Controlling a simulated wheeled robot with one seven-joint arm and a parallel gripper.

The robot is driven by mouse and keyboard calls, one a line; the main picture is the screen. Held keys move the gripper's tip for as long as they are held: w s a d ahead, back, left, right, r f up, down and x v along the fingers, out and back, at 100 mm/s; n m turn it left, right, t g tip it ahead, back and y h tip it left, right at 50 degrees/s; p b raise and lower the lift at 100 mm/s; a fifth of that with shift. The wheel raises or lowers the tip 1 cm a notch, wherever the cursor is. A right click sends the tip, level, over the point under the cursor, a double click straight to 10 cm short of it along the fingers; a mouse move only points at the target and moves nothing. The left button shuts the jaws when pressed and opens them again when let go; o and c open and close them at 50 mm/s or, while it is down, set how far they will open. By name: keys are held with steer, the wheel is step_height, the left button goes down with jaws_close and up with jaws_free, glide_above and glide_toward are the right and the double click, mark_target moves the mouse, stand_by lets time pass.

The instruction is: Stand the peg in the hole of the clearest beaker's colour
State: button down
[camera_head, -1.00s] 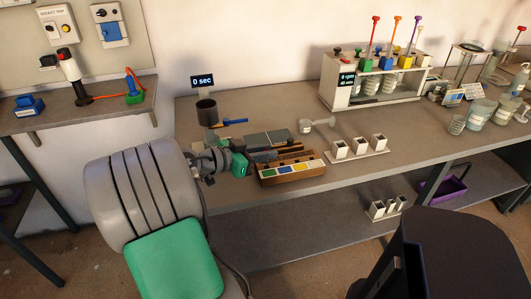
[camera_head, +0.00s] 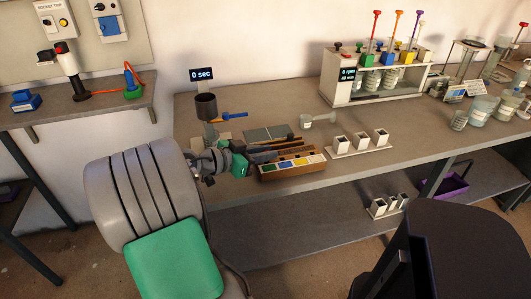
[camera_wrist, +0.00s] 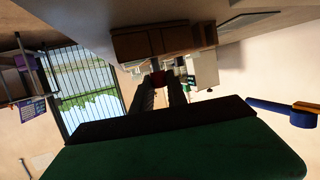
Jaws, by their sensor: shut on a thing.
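My gripper (camera_head: 297,144) reaches over the brown wooden block (camera_head: 292,172) on the bench. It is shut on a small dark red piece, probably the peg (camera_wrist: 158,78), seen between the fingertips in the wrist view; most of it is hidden.
A flask (camera_head: 318,120) and a holder with three white square cups (camera_head: 360,144) are to the right. More glassware (camera_head: 483,107) stands at far right. A black stool (camera_head: 440,240) is in front.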

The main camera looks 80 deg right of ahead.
steer(key=shift+f+b, duration=0.8)
steer(key=shift+f, duration=0.15)
steer(key=c, duration=1.2)
jaws_free()
steer(key=shift+r, duration=0.1)
steer(key=shift+c, duration=0.2)
steer(key=shift+a, duration=0.1)
steer(key=p+v, duration=0.1)
steer(key=v, duration=0.6)
steer(key=shift+r, duration=0.15)
steer(key=shift+w+a, duration=0.15)
steer(key=shift+a, duration=0.15)
